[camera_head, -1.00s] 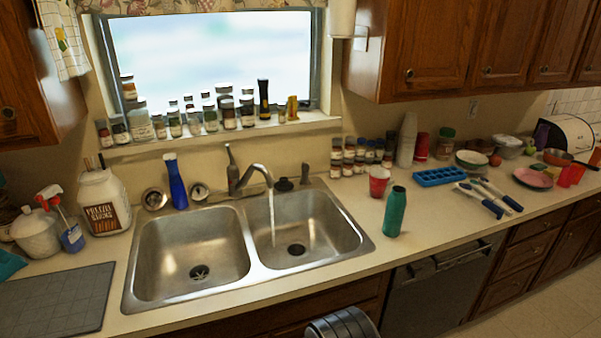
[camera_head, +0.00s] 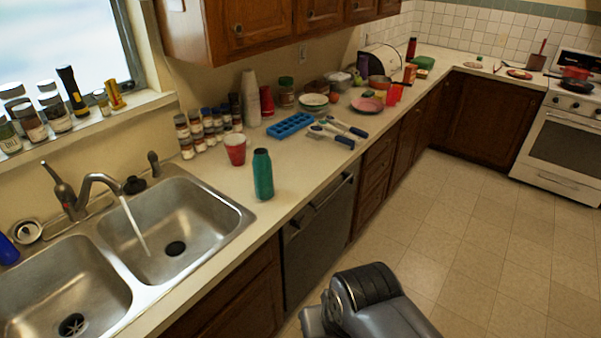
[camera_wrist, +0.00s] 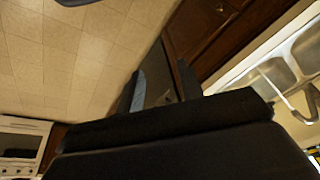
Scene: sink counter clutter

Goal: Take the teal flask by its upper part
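The teal flask (camera_head: 262,174) stands upright on the counter, right of the sink and near the counter's front edge, with a dark cap on top. Nothing touches it. It cannot be made out in the wrist view. My gripper (camera_wrist: 158,88) shows in the wrist view as two dark fingers apart, with a gap between them and nothing held. It points toward the cabinet fronts and floor, away from the flask. In the head view only dark parts of my arm show, low in front of the counter; the fingertips are not visible there.
A red cup (camera_head: 235,150) stands just behind the flask, left of it. Spice jars (camera_head: 208,128) and a blue tray (camera_head: 290,125) are farther back. Handled utensils (camera_head: 335,132) lie to the right. The sink (camera_head: 165,225) has running water. Bare counter surrounds the flask's front and right.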

